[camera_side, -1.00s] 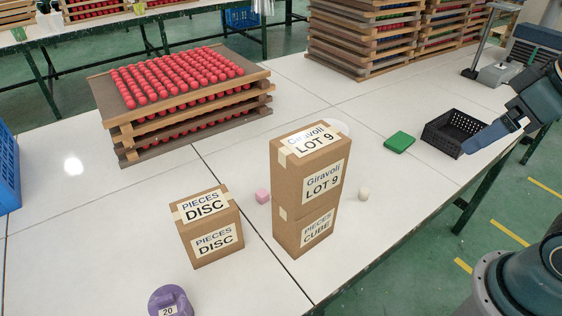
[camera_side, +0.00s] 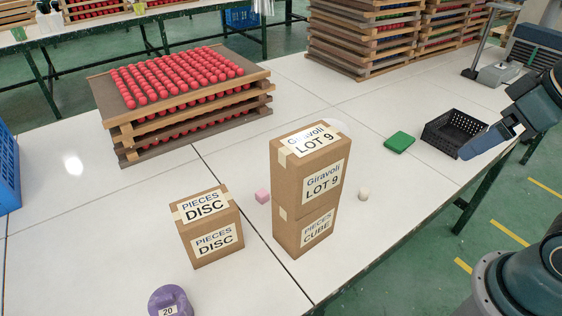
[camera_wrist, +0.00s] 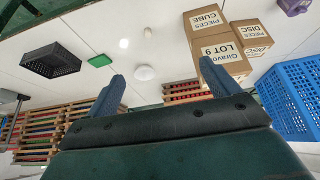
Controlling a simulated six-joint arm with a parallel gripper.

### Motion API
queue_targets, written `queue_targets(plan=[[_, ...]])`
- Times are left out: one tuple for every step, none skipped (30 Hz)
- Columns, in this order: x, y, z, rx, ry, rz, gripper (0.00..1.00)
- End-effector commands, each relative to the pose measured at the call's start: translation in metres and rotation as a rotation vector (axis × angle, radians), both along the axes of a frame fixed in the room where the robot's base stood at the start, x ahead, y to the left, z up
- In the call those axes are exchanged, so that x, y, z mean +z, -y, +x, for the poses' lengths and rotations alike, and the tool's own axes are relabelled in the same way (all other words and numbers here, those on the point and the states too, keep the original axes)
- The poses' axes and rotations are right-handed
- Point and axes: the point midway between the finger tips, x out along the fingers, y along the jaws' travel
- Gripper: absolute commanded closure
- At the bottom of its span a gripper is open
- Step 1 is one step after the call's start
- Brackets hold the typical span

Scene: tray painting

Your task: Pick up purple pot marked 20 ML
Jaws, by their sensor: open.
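The purple pot (camera_side: 170,301) marked 20 stands at the near edge of the white table in the side view, cut off by the bottom of the frame. It also shows at the top right corner of the wrist view (camera_wrist: 292,6). My gripper (camera_wrist: 158,88) is open and empty in the wrist view, its two blue fingers apart. In the side view my gripper (camera_side: 478,150) is at the right edge of the table, beside the black crate and far from the pot.
Stacked Giravoli LOT 9 and CUBE boxes (camera_side: 308,190) and a DISC box (camera_side: 208,228) stand between my gripper and the pot. A pink cube (camera_side: 263,196), white piece (camera_side: 363,194), green block (camera_side: 399,142), black crate (camera_side: 455,134) and red-ball trays (camera_side: 185,95) are also there.

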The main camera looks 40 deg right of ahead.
Motion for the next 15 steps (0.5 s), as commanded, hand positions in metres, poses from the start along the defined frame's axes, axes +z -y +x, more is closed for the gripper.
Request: queue_targets(plan=[[0.000, 0.000, 0.000, 0.000, 0.000, 0.000, 0.12], [0.000, 0.000, 0.000, 0.000, 0.000, 0.000, 0.12], [0.000, 0.000, 0.000, 0.000, 0.000, 0.000, 0.12], [0.000, 0.000, 0.000, 0.000, 0.000, 0.000, 0.12], [0.000, 0.000, 0.000, 0.000, 0.000, 0.000, 0.12], [0.000, 0.000, 0.000, 0.000, 0.000, 0.000, 0.12], [0.000, 0.000, 0.000, 0.001, 0.000, 0.000, 0.12], [0.000, 0.000, 0.001, 0.002, 0.000, 0.000, 0.12], [0.001, -0.001, 0.001, 0.006, -0.001, -0.001, 0.12], [0.001, -0.001, 0.002, 0.009, -0.001, -0.002, 0.12], [0.002, -0.002, 0.004, 0.015, -0.002, -0.002, 0.12], [0.003, -0.003, 0.006, 0.024, -0.003, -0.004, 0.12], [0.004, -0.004, 0.008, 0.033, -0.005, -0.005, 0.12], [0.004, -0.005, 0.010, 0.042, -0.007, -0.007, 0.12], [0.006, -0.007, 0.014, 0.057, -0.009, -0.008, 0.12]])
